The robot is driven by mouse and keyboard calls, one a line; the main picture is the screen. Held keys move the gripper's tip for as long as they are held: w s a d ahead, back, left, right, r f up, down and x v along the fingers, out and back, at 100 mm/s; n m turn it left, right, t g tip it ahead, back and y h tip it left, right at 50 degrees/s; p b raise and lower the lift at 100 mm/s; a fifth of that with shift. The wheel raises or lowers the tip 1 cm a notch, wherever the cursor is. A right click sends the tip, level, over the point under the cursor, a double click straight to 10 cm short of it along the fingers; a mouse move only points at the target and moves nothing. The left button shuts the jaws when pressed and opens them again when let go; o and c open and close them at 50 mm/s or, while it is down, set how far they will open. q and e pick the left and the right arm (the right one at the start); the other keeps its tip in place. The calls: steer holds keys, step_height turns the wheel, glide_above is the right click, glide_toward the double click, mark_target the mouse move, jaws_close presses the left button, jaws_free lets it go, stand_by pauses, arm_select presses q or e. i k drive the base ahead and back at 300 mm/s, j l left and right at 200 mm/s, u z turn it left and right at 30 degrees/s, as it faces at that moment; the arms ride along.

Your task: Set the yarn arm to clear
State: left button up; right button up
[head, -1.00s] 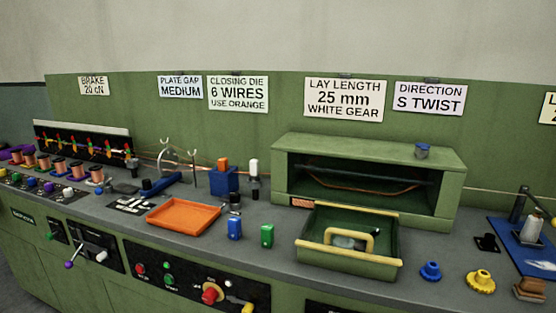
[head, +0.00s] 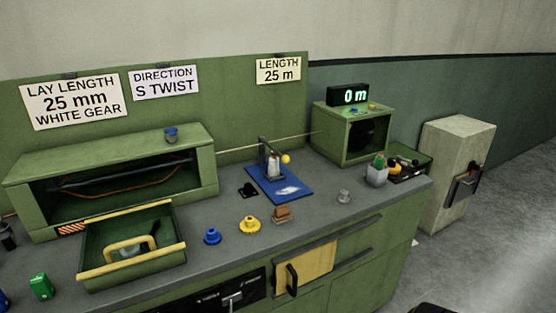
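A small device stands on a blue plate (head: 293,196) on the bench. It has a dark upright post (head: 263,158) with a short arm on top and a yellow ball (head: 286,159) at its right. A whitish piece (head: 273,168) stands below the arm. This may be the yarn arm, but no label on it can be read. A front-panel lever (head: 232,300) shows partly at the bottom edge; its label is too small to read. Neither of my grippers shows in the head view.
Blue (head: 212,236) and yellow (head: 249,225) gears, a brown block (head: 282,214) and a grey knob (head: 344,196) sit along the bench. A green box (head: 342,140) carries a "0 m" display (head: 348,95). Floor at right is clear.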

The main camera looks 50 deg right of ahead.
mark_target(285, 159)
steer(key=z, duration=1.55)
